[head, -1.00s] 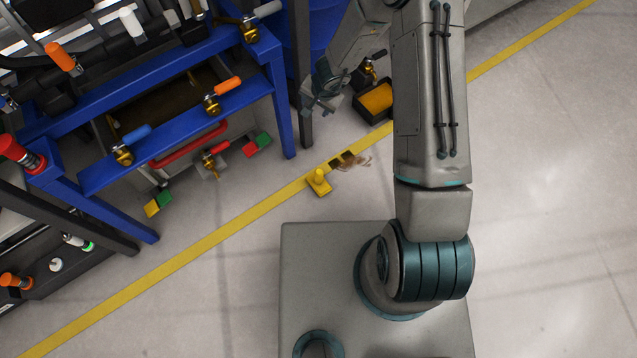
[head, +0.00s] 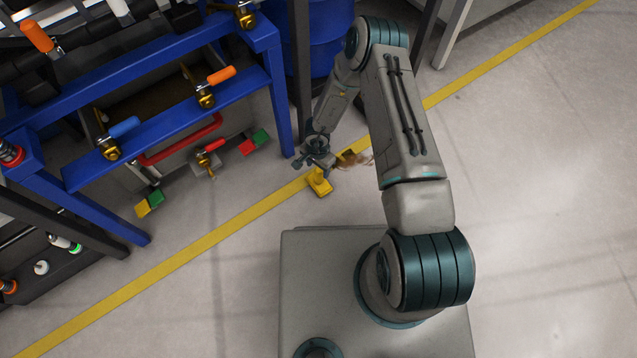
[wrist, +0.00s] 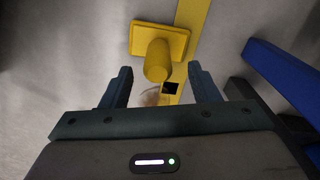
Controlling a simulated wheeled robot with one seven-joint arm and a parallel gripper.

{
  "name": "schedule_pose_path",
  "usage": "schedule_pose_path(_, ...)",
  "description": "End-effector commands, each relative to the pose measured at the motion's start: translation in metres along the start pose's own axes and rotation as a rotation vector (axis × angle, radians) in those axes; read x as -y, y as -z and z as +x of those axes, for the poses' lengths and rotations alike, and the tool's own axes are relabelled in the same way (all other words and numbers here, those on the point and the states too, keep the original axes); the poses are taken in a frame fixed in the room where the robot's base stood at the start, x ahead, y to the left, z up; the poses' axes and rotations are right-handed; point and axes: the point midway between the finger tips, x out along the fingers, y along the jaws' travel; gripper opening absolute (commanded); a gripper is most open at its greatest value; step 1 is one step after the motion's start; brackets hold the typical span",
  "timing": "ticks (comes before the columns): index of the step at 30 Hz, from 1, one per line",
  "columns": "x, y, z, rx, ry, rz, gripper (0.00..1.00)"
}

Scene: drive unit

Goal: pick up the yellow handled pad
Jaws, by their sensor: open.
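The yellow handled pad (head: 320,186) lies on the floor beside the yellow floor line, in front of my base. In the wrist view the pad (wrist: 143,37) shows its flat rectangular plate, with the round handle (wrist: 158,62) pointing toward the camera. My gripper (head: 318,160) is just above and beyond the pad in the head view and partly overlaps it. In the wrist view my gripper (wrist: 160,88) is open and empty. The handle's end lies near the gap between the fingers, slightly ahead of the fingertips. I cannot tell the exact height between them.
A blue frame (head: 270,80) with red and orange-handled clamps stands at the left. A blue drum (head: 330,40) is behind my arm. The floor at right is clear.

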Motion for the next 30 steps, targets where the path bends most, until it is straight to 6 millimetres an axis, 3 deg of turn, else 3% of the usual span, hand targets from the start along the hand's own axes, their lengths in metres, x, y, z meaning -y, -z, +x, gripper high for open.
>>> schedule_pose_path(1, 0.000, -0.001, 0.012, 0.000, 0.000, -0.002, 0.55)
schedule_pose_path(8, 0.000, 0.001, 0.024, -0.001, 0.001, -0.001, 0.55)
schedule_pose_path(18, -0.003, 0.001, 0.066, 0.000, 0.001, -0.002, 0.55)
schedule_pose_path(27, -0.003, 0.002, 0.068, 0.000, 0.001, -0.001, 0.55)
schedule_pose_path(30, -0.003, 0.002, 0.068, 0.000, 0.001, -0.001, 0.27)
